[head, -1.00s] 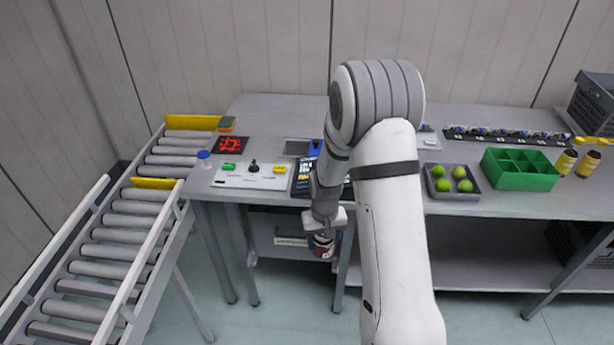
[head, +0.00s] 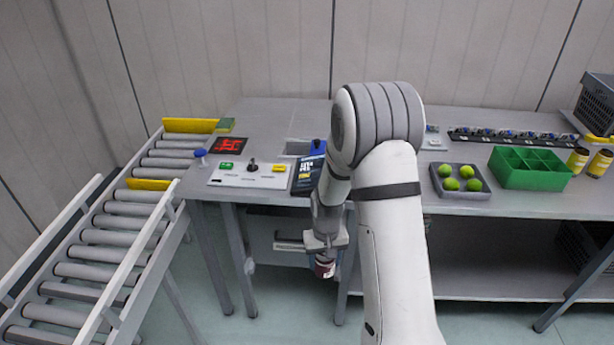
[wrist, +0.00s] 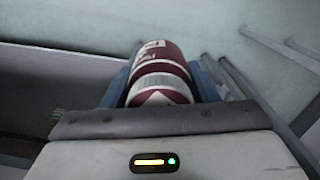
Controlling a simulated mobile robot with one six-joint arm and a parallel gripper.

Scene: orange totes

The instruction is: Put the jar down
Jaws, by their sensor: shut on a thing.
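The jar (head: 325,269) hangs from my gripper (head: 325,254) in the head view, in front of the table's front edge and below the tabletop. It has a dark red and white label. In the wrist view the jar (wrist: 160,82) lies between the blue finger pads, and my gripper (wrist: 163,92) is shut on it. The floor shows beyond it. My arm hides part of the table behind.
The grey table (head: 262,125) holds a control panel (head: 248,174), a tray of green fruit (head: 458,196), a green divided box (head: 530,167) and yellow bottles (head: 577,159). A roller conveyor (head: 125,222) stands at the left. The tabletop's back left is clear.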

